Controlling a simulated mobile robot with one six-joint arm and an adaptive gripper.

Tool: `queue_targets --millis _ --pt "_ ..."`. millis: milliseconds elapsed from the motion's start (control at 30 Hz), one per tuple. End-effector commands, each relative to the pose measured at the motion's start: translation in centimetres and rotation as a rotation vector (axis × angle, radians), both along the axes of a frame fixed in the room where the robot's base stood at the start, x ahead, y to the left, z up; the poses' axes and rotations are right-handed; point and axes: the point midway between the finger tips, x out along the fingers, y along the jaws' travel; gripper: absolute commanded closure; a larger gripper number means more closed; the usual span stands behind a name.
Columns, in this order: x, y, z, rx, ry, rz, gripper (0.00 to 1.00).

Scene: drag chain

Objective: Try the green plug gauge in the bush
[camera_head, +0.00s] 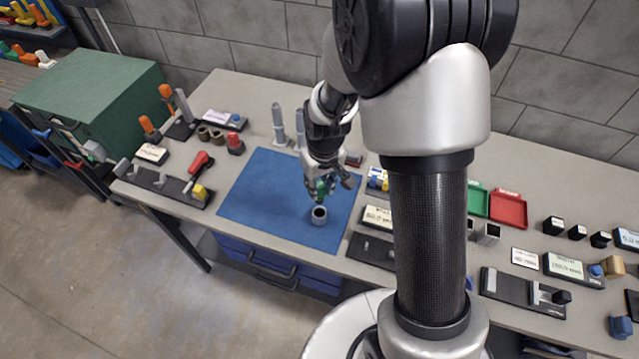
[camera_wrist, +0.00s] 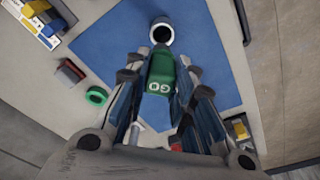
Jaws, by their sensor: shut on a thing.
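My gripper (camera_head: 328,180) is shut on the green plug gauge (camera_head: 322,187), above the blue mat (camera_head: 268,190). In the wrist view the green gauge (camera_wrist: 160,74) sits between the fingers (camera_wrist: 162,92), with "GO" lettering on its green handle. The bush (camera_head: 319,216), a light grey ring with a dark bore, stands upright on the mat just in front of the gauge. In the wrist view the bush (camera_wrist: 161,32) is just beyond the gauge's far end. The gauge's tip is not clearly seen, and I cannot tell whether it touches the bush.
A green ring (camera_wrist: 97,96) lies beside the mat in the wrist view. Grey cylinders (camera_head: 279,126) stand behind the mat. A label display (camera_head: 378,217) is to its right, and a red-handled tool (camera_head: 200,162) to its left. Red (camera_head: 508,208) and green trays lie further right. The mat's left part is clear.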

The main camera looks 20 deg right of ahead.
Motion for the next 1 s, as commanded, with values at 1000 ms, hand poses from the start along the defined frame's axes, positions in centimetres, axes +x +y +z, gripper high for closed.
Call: queue_targets --millis 1000 --pt "0.0 0.0 -5.1 0.0 -0.001 0.0 1.0"
